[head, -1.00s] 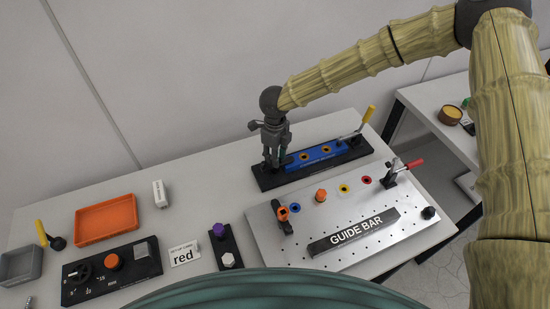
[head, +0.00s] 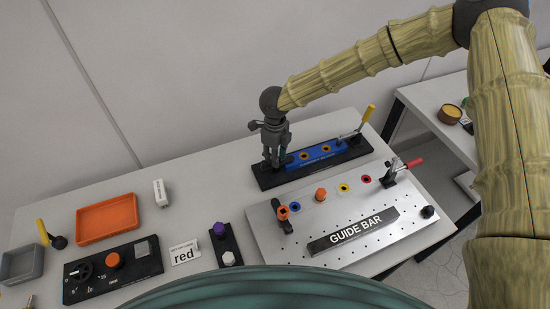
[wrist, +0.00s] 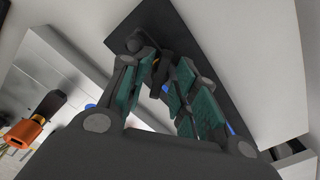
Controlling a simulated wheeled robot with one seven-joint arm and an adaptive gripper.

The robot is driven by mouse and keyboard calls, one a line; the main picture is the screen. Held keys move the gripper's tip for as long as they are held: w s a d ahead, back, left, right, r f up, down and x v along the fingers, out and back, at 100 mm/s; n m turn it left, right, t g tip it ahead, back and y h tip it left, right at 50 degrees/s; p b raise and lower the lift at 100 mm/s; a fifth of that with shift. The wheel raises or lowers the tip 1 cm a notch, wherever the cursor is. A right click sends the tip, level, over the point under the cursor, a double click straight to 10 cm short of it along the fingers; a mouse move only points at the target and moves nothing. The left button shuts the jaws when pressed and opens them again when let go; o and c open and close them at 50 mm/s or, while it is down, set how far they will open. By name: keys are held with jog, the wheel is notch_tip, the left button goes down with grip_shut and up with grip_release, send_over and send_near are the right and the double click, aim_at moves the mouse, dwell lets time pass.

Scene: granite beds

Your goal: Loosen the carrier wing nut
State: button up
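The blue carrier (head: 318,156) lies on a black base at the back of the bench, with two orange-ringed holes along it. My gripper (head: 273,164) points down at its left end and hides that end in the head view. A round black knob (wrist: 135,42) sits just beyond the left finger.
A toggle clamp with a yellow handle (head: 368,115) stands at the carrier's right end. The metal guide bar plate (head: 380,239), with a red-handled clamp (head: 413,163), lies in front. An orange tray (head: 106,218) and a black control box (head: 113,270) are at left.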

jog(key=shift+a+p, duration=0.1)
jog(key=shift+p, duration=0.2)
dwell(0.4)
grip_shut()
jog(key=shift+r, duration=0.1)
jog(key=shift+p, duration=0.35)
grip_release()
